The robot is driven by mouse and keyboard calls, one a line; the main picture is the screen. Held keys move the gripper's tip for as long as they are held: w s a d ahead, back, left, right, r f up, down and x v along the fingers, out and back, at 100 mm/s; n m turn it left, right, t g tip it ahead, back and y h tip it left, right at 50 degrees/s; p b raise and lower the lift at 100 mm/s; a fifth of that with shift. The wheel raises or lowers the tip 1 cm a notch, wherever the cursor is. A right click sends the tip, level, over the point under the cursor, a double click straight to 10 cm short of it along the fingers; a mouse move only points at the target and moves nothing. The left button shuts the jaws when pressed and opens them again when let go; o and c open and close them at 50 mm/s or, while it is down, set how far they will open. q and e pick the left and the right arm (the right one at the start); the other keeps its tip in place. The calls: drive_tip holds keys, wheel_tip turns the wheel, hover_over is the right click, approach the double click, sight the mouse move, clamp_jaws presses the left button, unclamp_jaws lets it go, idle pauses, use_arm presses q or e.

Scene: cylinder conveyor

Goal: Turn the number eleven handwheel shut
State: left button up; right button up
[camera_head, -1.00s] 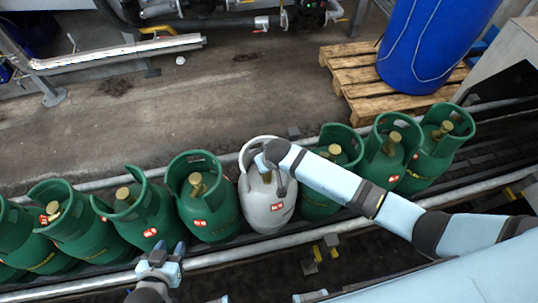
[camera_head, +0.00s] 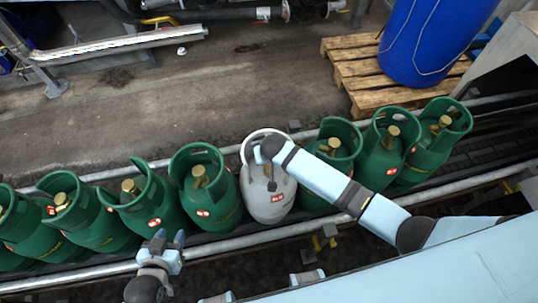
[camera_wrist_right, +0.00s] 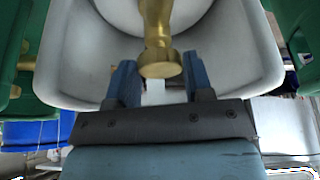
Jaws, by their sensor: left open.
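A pale grey gas cylinder (camera_head: 267,194) with a white collar stands in the row of green cylinders. It has a red label whose number I cannot read for certain. In the head view, my right gripper is hidden behind its own wrist at the collar. In the right wrist view, its two blue fingers (camera_wrist_right: 160,82) stand apart on either side of the brass valve handwheel (camera_wrist_right: 160,66), inside the collar. I cannot tell whether they touch the brass. My left gripper (camera_head: 167,240) is open and empty, in front of the green cylinders.
Green cylinders (camera_head: 206,196) stand close on both sides of the grey one. A front rail (camera_head: 100,270) runs along the row. Behind are open floor, a wooden pallet (camera_head: 350,72) and a blue drum (camera_head: 425,40).

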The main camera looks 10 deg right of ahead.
drive_tip(key=o, duration=0.4)
drive_tip(key=shift+c, duration=0.2)
drive_tip(key=v, duration=1.4)
drive_tip(key=shift+f, duration=0.1)
drive_tip(key=s+d+f+n+t+y, duration=0.1)
drive_tip(key=s+d+f+t, duration=0.1)
drive_tip(key=s, duration=0.6)
drive_tip(key=s+d+f+n+t+y, duration=0.2)
drive_tip(key=s+d+f+t, duration=0.1)
drive_tip(key=s+d, duration=0.3)
drive_tip(key=shift+s+d+f+t, duration=0.25)
drive_tip(key=shift+s+t, duration=0.55)
drive_tip(key=shift+s, duration=0.3)
